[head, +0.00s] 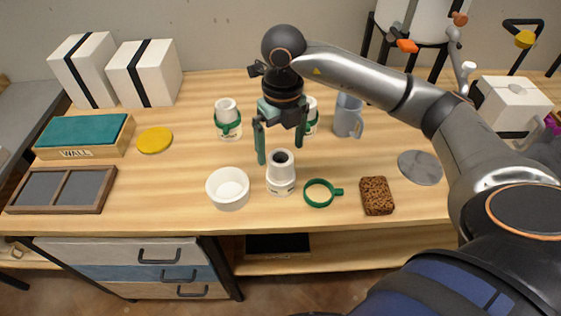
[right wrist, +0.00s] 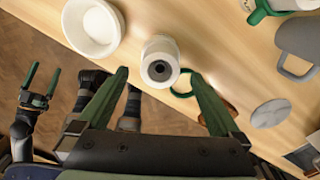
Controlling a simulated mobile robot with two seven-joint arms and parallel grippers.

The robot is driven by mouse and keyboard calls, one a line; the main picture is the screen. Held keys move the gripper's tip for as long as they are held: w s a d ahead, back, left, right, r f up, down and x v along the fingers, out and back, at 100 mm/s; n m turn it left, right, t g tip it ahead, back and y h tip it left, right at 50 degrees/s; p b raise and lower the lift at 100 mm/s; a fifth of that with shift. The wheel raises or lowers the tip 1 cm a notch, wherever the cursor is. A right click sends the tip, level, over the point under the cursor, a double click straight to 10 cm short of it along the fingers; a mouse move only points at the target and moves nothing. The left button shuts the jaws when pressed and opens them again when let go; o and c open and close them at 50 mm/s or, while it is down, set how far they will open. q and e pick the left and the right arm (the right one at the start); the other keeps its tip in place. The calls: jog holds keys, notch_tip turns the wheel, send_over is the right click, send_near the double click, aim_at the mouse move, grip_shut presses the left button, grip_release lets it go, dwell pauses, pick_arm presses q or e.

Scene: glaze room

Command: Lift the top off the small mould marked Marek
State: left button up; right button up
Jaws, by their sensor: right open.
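A small white mould (head: 281,183) with a narrower top (head: 281,162) and a dark round hole stands upright near the table's front. Its top sits on its body, and no band is around it. Its marking is too small to read. My right gripper (head: 280,152) is open and empty, pointing down at the mould's top. In the right wrist view the mould (right wrist: 160,58) shows between and beyond the fingers. A similar mould (head: 228,121) with a green band stands behind, and another (head: 312,115) is partly hidden by my gripper. My left gripper (right wrist: 40,80) is open and empty, off the table.
A white bowl (head: 228,189) stands left of the front mould. A green ring with a tab (head: 322,193) lies on its right, then a brown sponge (head: 376,196) and a grey disc (head: 420,168). A blue-grey mug (head: 348,117) stands behind. A yellow disc (head: 155,140) lies at left.

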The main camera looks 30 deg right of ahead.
aim_at(281, 160)
notch_tip(281, 160, down, 5)
jog(key=c, duration=1.4)
